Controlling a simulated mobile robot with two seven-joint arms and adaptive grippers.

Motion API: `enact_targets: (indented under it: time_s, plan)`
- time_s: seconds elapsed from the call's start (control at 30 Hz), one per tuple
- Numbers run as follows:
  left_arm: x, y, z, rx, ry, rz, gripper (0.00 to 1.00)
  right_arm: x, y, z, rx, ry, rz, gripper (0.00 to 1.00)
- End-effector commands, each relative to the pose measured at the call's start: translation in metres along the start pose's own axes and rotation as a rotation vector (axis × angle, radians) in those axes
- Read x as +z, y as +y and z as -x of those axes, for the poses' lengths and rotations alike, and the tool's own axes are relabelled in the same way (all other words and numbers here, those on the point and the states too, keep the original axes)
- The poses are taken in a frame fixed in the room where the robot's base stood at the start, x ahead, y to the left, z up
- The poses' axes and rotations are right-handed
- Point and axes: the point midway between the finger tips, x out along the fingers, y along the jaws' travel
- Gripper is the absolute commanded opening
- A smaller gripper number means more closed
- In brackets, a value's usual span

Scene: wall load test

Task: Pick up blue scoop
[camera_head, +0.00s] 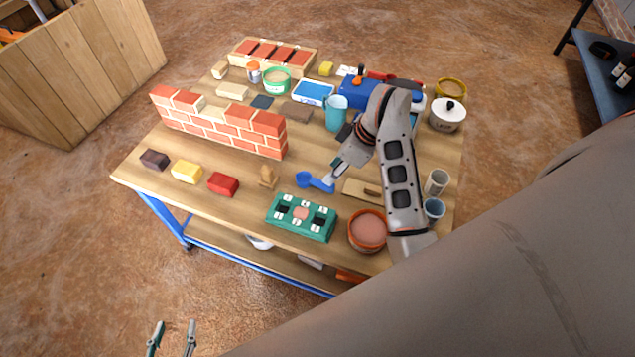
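The blue scoop (314,181) lies on the wooden workbench near its middle, with its bowl to the left and its handle to the right. My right gripper (334,173) points down at the handle end, with its fingertips at or very close to it. The fingers overlap in this view, so I cannot tell whether they are shut on the handle. My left gripper (173,338) is low at the picture's bottom left, off the bench, open and empty.
A toy brick wall (215,125) stands left of the scoop. A green tray (285,226) and a reddish bowl (367,232) are in front. A wooden trowel-like board (361,190) lies just right. A light blue pitcher (336,113) stands behind.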

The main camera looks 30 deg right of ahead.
Motion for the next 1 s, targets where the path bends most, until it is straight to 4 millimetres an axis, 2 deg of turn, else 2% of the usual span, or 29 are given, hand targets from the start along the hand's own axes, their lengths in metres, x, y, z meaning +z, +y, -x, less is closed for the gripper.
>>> enact_targets:
  time_s: [0.03, 0.27, 0.5, 0.83, 0.87, 0.97, 1.0]
  plan:
    - [0.005, 0.001, -0.001, 0.001, -0.006, -0.001, 0.40, 0.002, -0.001, -0.009, -0.005, -0.004, -0.002, 0.32]
    - [0.011, 0.001, -0.003, -0.001, -0.010, -0.008, 0.40, 0.003, -0.001, -0.034, -0.003, -0.006, 0.001, 0.32]
    - [0.019, -0.001, -0.008, -0.006, -0.020, -0.019, 0.40, 0.004, -0.001, -0.067, -0.002, -0.007, 0.002, 0.32]
    - [0.013, -0.004, -0.009, -0.010, -0.009, -0.022, 0.40, 0.002, 0.000, -0.071, 0.002, -0.004, 0.003, 0.32]
    - [0.013, -0.004, -0.008, -0.010, -0.008, -0.022, 0.40, 0.002, 0.000, -0.071, 0.002, -0.004, 0.003, 0.27]
    - [0.013, -0.004, -0.008, -0.010, -0.008, -0.022, 0.40, 0.002, 0.000, -0.071, 0.002, -0.004, 0.003, 0.01]
    - [0.013, -0.003, -0.008, -0.009, -0.008, -0.021, 0.40, 0.002, 0.000, -0.071, 0.002, -0.004, 0.003, 0.00]
